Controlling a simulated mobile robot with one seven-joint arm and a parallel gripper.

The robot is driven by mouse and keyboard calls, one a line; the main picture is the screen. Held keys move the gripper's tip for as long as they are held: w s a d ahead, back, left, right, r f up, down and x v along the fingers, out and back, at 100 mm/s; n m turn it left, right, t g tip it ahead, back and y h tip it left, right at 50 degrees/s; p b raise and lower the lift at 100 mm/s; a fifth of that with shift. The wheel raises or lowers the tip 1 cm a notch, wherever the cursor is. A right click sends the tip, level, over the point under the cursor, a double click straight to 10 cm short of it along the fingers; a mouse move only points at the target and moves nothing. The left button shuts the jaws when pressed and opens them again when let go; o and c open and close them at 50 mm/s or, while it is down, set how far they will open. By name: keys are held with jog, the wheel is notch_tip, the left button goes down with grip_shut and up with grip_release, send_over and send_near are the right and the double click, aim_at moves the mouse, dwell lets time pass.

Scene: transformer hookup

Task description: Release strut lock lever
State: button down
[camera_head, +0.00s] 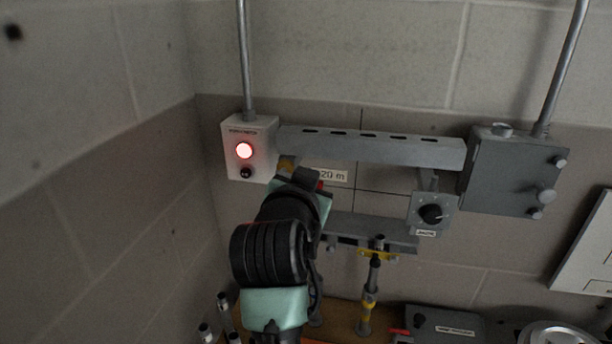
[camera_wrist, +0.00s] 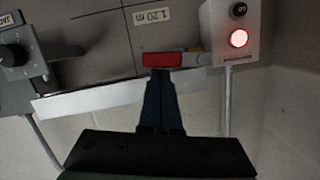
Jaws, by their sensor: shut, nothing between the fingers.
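A red lever-like piece (camera_wrist: 158,60) with a grey and yellow end (camera_wrist: 196,56) shows in the wrist view, just past my fingertips. I take it for the strut lock lever. In the head view only a small red bit (camera_head: 321,185) shows beside my arm, with a yellow part (camera_head: 287,163) above; the rest is hidden behind my wrist. My gripper (camera_wrist: 160,76) is shut and empty, its tips at the lower edge of the red piece. I cannot tell whether they touch it.
A grey slotted rail (camera_head: 370,147) runs along the wall above. A switch box with a lit red lamp (camera_head: 244,151) is at left, a dial box (camera_head: 432,213) and a grey junction box (camera_head: 513,172) at right. A yellow-banded post (camera_head: 370,290) stands below.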

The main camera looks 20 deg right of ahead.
notch_tip(320, 180, down, 7)
jog(key=w+a+m+t+y+b, duration=0.1)
jog(key=a+m+t+b, duration=0.1)
jog(key=m+b, duration=1)
jog(key=shift+w+a+t+y+b, duration=0.15)
jog(key=shift+w+t+y+b, duration=0.2)
jog(key=shift+t+b, duration=0.65)
jog(key=shift+a, duration=0.1)
